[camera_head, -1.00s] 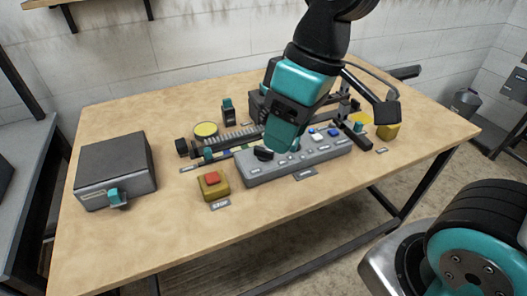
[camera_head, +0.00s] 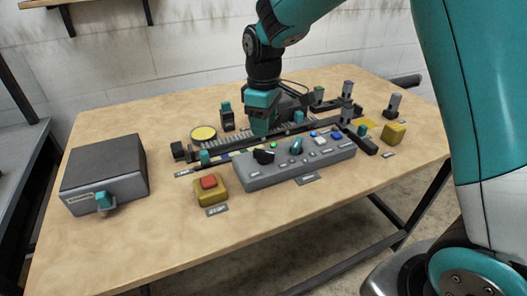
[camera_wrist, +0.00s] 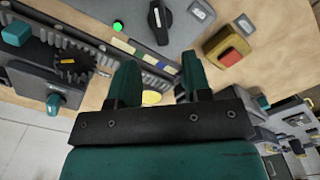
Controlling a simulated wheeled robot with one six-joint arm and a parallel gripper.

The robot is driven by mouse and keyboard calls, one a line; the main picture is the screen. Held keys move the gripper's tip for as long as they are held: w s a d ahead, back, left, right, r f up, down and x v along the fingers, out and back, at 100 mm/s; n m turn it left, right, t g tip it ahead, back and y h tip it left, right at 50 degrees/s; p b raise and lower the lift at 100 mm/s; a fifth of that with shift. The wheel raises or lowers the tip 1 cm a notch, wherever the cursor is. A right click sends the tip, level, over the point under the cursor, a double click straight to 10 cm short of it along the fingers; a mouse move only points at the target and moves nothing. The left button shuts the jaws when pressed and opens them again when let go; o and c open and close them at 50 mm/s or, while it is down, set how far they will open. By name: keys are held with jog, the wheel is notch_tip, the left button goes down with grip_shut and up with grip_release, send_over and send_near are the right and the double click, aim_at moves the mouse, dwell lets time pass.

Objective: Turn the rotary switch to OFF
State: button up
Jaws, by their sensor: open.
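The rotary switch (camera_head: 264,156) is a black knob at the left end of the grey control panel (camera_head: 275,181). In the wrist view the rotary switch (camera_wrist: 159,20) is at the top centre, its black handle running roughly up and down the picture with a pale mark on it. My gripper (camera_head: 262,130) is above and just behind the knob in the head view. In the wrist view my gripper (camera_wrist: 160,72) has two teal fingers spread apart with nothing between them. They are apart from the knob. The switch's labels are too small to read.
A green light (camera_head: 273,145) and a teal lever (camera_head: 297,146) sit beside the knob. A yellow box with a red button (camera_head: 209,182) stands left of the panel. A grey box (camera_head: 104,172) is further left. A rail with a yellow disc (camera_head: 203,133) lies behind. The front tabletop is clear.

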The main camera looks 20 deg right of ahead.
aim_at(264, 151)
notch_tip(264, 151, down, 9)
jog(key=shift+f, duration=0.1)
dwell(0.3)
grip_shut()
